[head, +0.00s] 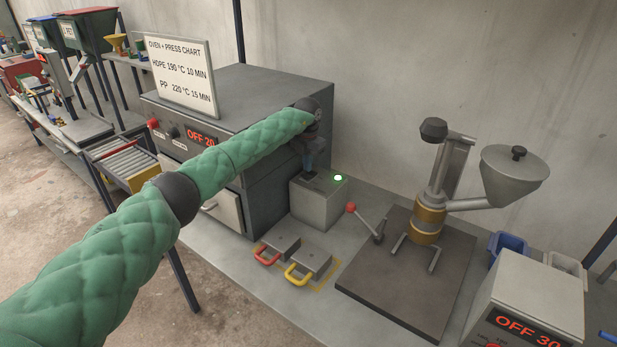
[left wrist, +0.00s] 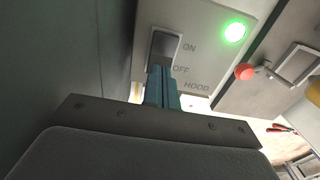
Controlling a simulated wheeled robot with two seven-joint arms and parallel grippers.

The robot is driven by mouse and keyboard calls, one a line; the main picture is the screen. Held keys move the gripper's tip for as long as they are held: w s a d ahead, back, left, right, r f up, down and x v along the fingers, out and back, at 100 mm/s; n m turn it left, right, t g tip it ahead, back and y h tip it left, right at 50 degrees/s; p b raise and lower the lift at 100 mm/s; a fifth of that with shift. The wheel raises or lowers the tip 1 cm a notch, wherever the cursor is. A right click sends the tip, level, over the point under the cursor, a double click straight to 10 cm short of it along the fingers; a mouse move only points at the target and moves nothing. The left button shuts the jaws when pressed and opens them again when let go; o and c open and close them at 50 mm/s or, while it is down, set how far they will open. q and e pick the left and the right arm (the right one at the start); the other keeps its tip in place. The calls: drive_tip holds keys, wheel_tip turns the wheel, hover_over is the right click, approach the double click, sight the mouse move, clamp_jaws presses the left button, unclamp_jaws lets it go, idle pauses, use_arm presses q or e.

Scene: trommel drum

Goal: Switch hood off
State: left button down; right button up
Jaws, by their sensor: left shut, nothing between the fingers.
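The hood switch box (head: 318,205) is a grey box on the bench beside the oven. Its green lamp (head: 338,178) is lit. In the left wrist view, the box face (left wrist: 205,60) carries a dark rocker switch (left wrist: 164,46) with the labels ON, OFF and HOOD, and the lit lamp (left wrist: 234,32). My left gripper (head: 309,172) points down at the top of the box. In the left wrist view its shut fingers (left wrist: 162,72) are at the OFF-side end of the rocker and hide that part. I cannot tell whether they touch it. My right gripper is not in view.
The oven (head: 240,100) with a chart sign (head: 180,75) stands directly left of the box. A red-knobbed lever (head: 352,208), a press with a hopper (head: 515,175) and two handled moulds (head: 310,262) are close by. Another control box (head: 535,295) stands front right.

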sight(308, 175)
use_arm(q)
drive_tip(key=shift+f+b, duration=0.85)
drive_tip(key=shift+f, duration=0.3)
idle(0.7)
drive_tip(key=shift+r, duration=0.15)
drive_tip(key=shift+r+p, duration=0.35)
drive_tip(key=shift+r, duration=3.05)
drive_tip(key=shift+f, duration=0.1)
